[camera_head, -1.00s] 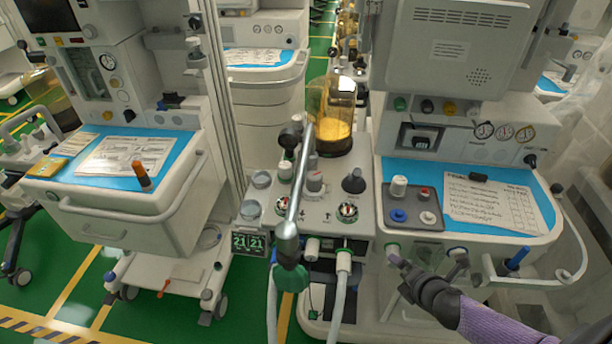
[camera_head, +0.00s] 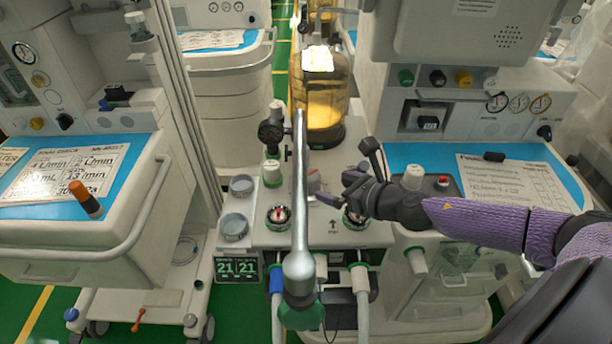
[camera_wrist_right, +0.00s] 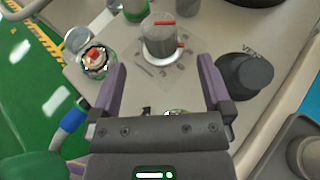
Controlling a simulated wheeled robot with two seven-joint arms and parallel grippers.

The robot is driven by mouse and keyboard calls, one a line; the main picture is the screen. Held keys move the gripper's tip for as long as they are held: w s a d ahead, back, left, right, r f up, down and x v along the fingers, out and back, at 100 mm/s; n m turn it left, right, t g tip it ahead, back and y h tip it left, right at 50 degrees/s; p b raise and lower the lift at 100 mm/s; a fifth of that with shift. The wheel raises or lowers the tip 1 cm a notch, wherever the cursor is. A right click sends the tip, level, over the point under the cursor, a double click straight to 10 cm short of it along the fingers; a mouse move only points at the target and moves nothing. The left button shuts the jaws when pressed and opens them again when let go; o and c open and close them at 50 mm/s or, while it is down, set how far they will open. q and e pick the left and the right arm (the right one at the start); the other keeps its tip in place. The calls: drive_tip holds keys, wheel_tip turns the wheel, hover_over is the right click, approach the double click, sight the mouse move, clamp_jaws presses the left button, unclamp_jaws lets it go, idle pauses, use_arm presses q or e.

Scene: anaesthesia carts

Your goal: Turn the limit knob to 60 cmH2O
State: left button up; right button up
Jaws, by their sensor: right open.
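A grey knob with a red marker line (camera_wrist_right: 158,36) stands on the machine's panel (camera_head: 330,238), with a printed scale around its base. I take it for the limit knob; its numbers are too small to read. In the head view the knob (camera_head: 313,181) is partly hidden by a metal bar. My right gripper (camera_head: 336,189) is open and empty over the panel, just right of the knob. In the right wrist view the knob lies ahead of and between the spread fingertips (camera_wrist_right: 162,66), not gripped. My left gripper is not in view.
A black knob (camera_wrist_right: 245,76) stands to the right of the right finger. A red-marked gauge (camera_wrist_right: 95,60) lies left of the left finger. The metal bar (camera_head: 300,190) crosses above the panel. A glass bellows (camera_head: 320,100) stands behind; a display reading 21 (camera_head: 237,268) sits front left.

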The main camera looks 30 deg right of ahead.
sight(318, 180)
drive_tip(key=x, duration=0.7)
drive_tip(key=shift+w+a+f+b, duration=0.1)
drive_tip(key=shift+w+a+b, duration=0.1)
drive_tip(key=shift+b, duration=0.2)
drive_tip(key=shift+w+f, duration=0.15)
drive_tip(key=shift+w, duration=0.3)
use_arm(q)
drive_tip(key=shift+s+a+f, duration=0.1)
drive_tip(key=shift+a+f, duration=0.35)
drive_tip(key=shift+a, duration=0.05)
